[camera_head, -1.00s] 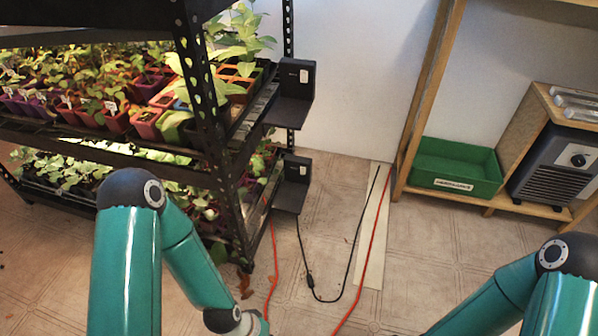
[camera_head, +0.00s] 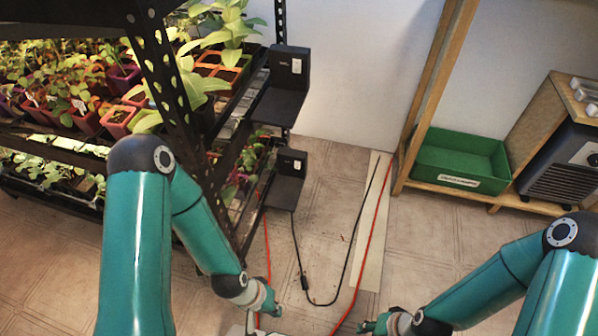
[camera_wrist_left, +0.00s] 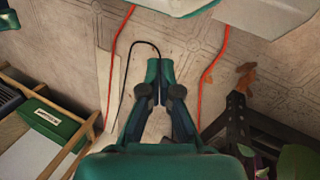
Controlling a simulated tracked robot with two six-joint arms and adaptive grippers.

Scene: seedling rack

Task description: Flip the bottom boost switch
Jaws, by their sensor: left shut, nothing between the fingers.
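The bottom boost switch is a small white switch (camera_head: 297,165) on a black box with a ledge (camera_head: 284,191), low on the rack's end post. A matching upper box with a white switch (camera_head: 296,66) is mounted above it. My left gripper (camera_head: 270,304) is below and slightly left of the bottom box in the head view, apart from it. In the left wrist view its fingers (camera_wrist_left: 159,72) are together and empty, pointing toward the floor; neither switch shows there. My right gripper (camera_head: 371,325) is at the bottom edge, partly cut off, its fingers unclear.
The black rack (camera_head: 180,95) with potted seedlings stands on the left. A black cable (camera_head: 299,262) and red cables (camera_head: 372,235) lie across the floor. A green bin (camera_head: 460,162) and a heater (camera_head: 560,165) sit on a wooden shelf at right.

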